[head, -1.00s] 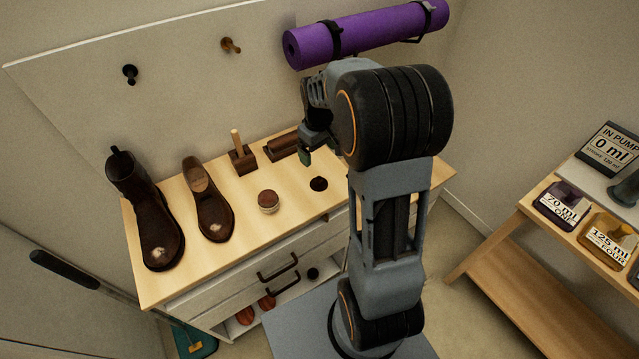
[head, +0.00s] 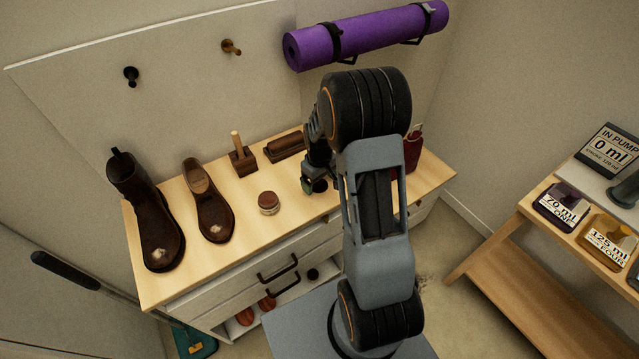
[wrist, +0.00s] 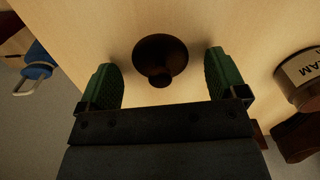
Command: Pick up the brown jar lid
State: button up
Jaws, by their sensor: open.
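The brown jar lid (wrist: 160,55) is a dark round disc with a small knob, lying on the pale wooden cabinet top. In the head view the lid (head: 321,186) is partly hidden by my gripper (head: 312,184). In the wrist view my gripper (wrist: 163,80) is open and empty, with its green fingers on either side of the lid. The knob lies between the fingertips, and a gap shows on each side. The height of the fingertips above the wood is hard to tell.
A wooden block with an upright handle (head: 241,158) and a brown brush (head: 285,146) lie behind. A blue item with a metal clip (wrist: 38,65) is at the wrist view's left.

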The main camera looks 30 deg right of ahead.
jog(key=shift+f, duration=0.25)
jog(key=shift+c, duration=0.3)
jog(key=c, duration=1)
jog(key=shift+o, duration=0.2)
jog(key=shift+r, duration=0.15)
